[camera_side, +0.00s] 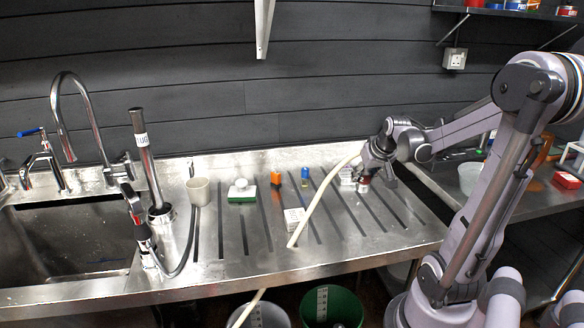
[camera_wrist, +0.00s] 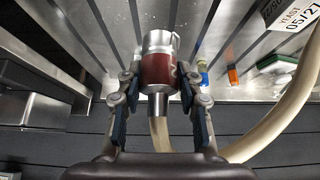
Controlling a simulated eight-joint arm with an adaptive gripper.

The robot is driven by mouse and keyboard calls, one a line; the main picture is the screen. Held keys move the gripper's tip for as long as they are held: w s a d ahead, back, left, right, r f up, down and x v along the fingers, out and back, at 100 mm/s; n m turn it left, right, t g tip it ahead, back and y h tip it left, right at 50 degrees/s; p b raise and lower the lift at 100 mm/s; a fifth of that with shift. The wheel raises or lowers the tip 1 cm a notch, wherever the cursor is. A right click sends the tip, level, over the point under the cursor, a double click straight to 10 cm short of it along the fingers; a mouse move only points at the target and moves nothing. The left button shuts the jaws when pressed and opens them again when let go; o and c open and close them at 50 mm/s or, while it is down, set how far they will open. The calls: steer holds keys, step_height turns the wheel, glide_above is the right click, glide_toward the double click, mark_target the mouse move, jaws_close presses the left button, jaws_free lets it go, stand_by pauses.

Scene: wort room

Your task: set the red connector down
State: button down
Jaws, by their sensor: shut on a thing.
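The red connector (camera_wrist: 158,70) is a short metal cylinder with a red band. In the wrist view it sits between the two blue-padded fingers of my gripper (camera_wrist: 157,98), which are shut on it. A pale hose (camera_wrist: 160,132) shows behind its narrow metal end. In the side view my gripper (camera_side: 365,172) is low over the right part of the steel drainboard (camera_side: 345,235), and the connector (camera_side: 363,187) is a small red and metal patch beneath it. I cannot tell whether the connector touches the board.
A pale hose (camera_side: 322,195) crosses the drainboard left of my gripper. A white labelled box (camera_side: 294,220), an orange item (camera_side: 276,181), a blue-topped vial (camera_side: 305,175) and a green-and-white item (camera_side: 242,192) stand further left. Bare slatted steel lies in front of my gripper.

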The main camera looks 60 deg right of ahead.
steer(key=shift+w+a+r, duration=0.2)
steer(key=shift+w, duration=0.2)
steer(key=w+a+r+n+t+y, duration=0.15)
steer(key=w+a+n+y, duration=0.55)
steer(key=w+a, duration=1.2)
steer(key=w+a+f, duration=0.2)
steer(key=a, duration=0.1)
steer(key=w+a+f+n+h, duration=0.1)
steer(key=w+a+f, duration=0.1)
steer(key=w+a, duration=0.1)
steer(key=w+a+f+n+h, duration=0.1)
steer(key=w+a+f, duration=0.1)
steer(key=w+f, duration=0.1)
steer(key=shift+a+t, duration=0.25)
steer(key=shift+a, duration=0.15)
steer(key=shift+w+a+f, duration=0.15)
steer(key=shift+w+f, duration=0.05)
steer(key=shift+f, duration=1.9)
